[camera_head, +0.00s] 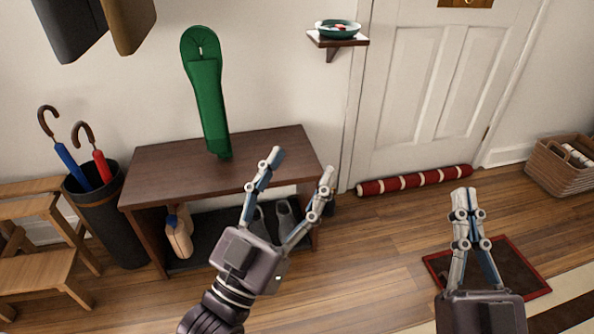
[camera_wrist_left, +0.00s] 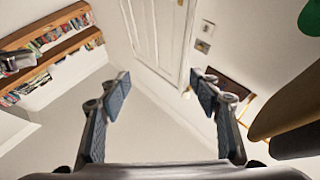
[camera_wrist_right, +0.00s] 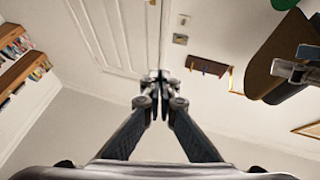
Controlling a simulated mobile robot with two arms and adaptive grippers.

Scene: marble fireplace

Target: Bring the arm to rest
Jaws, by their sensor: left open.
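My left gripper (camera_head: 299,170) is open and empty, raised in front of the right end of a dark wooden bench (camera_head: 160,165). In the left wrist view its fingers (camera_wrist_left: 162,85) are spread wide with nothing between them. My right gripper (camera_head: 463,195) is at the right, with its fingertips together, in front of a red-edged doormat (camera_head: 520,265). In the right wrist view its fingertips (camera_wrist_right: 155,85) meet and hold nothing that I can see.
A green long object (camera_head: 207,95) stands upright against the wall above the bench. An umbrella bin (camera_head: 112,220) and wooden steps (camera_head: 40,270) are at the left. A small shelf (camera_head: 352,41) holds a bowl (camera_head: 338,31). A red striped roll (camera_head: 415,180) lies along the door (camera_head: 440,90). A basket (camera_head: 560,170) is right.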

